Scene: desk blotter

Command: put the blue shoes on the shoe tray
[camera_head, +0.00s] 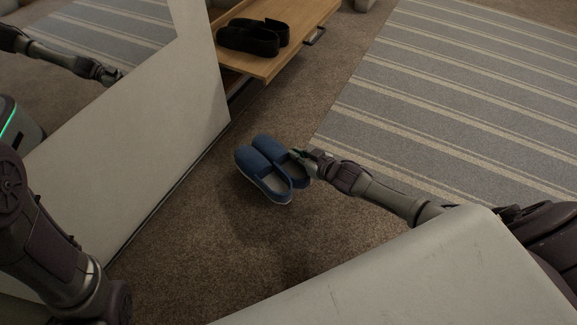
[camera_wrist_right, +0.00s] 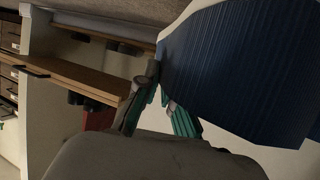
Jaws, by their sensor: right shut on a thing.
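The pair of blue shoes (camera_head: 256,166) is side by side in the middle of the head view, toes toward the top left. My right gripper (camera_head: 301,155) is shut on the right-hand edge of the pair. A shadow on the carpet below suggests that the shoes are off the floor. In the right wrist view, a ribbed dark blue shoe surface (camera_wrist_right: 245,65) fills the upper right, by the green-padded fingers (camera_wrist_right: 162,95). The wooden shoe tray (camera_head: 273,67) is pulled out at the top. My left arm shows at the lower left; its gripper is out of view.
Black shoes (camera_head: 250,38) occupy the tray's left part; bare wood lies to their right and in front. A tall pale panel (camera_head: 150,130) stands left of the shoes. A striped rug (camera_head: 450,110) lies right. Brown carpet is clear between shoes and tray.

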